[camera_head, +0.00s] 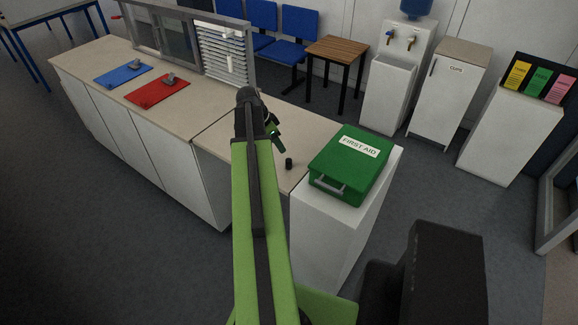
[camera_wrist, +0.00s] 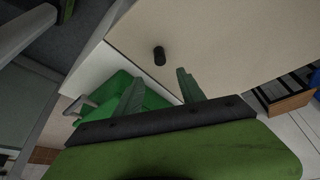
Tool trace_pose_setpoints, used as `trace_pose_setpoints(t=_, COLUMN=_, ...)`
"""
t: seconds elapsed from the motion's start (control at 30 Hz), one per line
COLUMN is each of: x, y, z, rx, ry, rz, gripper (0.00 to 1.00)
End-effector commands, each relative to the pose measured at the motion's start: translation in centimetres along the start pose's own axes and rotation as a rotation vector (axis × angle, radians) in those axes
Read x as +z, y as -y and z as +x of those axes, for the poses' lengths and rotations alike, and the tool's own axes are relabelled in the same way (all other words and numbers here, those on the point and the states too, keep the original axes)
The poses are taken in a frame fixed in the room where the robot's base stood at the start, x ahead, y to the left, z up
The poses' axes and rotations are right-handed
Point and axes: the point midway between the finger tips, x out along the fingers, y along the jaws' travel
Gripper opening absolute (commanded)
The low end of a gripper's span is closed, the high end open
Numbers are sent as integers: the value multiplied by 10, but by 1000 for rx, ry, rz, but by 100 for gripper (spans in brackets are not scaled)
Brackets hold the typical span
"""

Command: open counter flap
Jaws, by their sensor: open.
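The counter flap (camera_head: 303,128) is the beige end section of the counter, lying flat beyond a dark seam. A small black knob (camera_head: 288,163) stands on it near its right end. In the wrist view the flap (camera_wrist: 220,40) fills the upper right, and the knob (camera_wrist: 159,55) shows just beyond the fingertips. My gripper (camera_head: 276,136) is above the flap, up and left of the knob in the head view. In the wrist view my gripper (camera_wrist: 159,78) is open with nothing between its fingers. The flap's underside is hidden.
A green first aid box (camera_head: 350,165) sits on a white cabinet (camera_head: 325,230) at the flap's right end. Red (camera_head: 158,90) and blue (camera_head: 123,73) mats lie on the main counter. Blue chairs (camera_head: 298,30) and a wooden table (camera_head: 343,48) stand behind. Grey floor at the front left is clear.

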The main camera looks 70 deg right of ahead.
Motion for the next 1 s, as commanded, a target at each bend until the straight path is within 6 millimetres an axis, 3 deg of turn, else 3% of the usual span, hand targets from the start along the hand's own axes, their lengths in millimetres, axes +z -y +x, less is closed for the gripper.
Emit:
trace_pose_setpoints(t=0.03, x=4, y=0, z=22, rx=0, ry=0, rz=1, gripper=47)
trace_pose_setpoints(t=0.5, x=3, y=0, z=121, rx=1, ry=1, rz=0, gripper=47)
trace_pose_setpoints(t=0.63, x=2, y=0, z=133, rx=0, ry=0, rz=0, gripper=47)
trace_pose_setpoints(t=0.9, x=0, y=0, z=132, rx=0, ry=0, rz=-1, gripper=47)
trace_pose_setpoints(t=1.0, x=0, y=0, z=132, rx=0, ry=0, rz=-1, gripper=35)
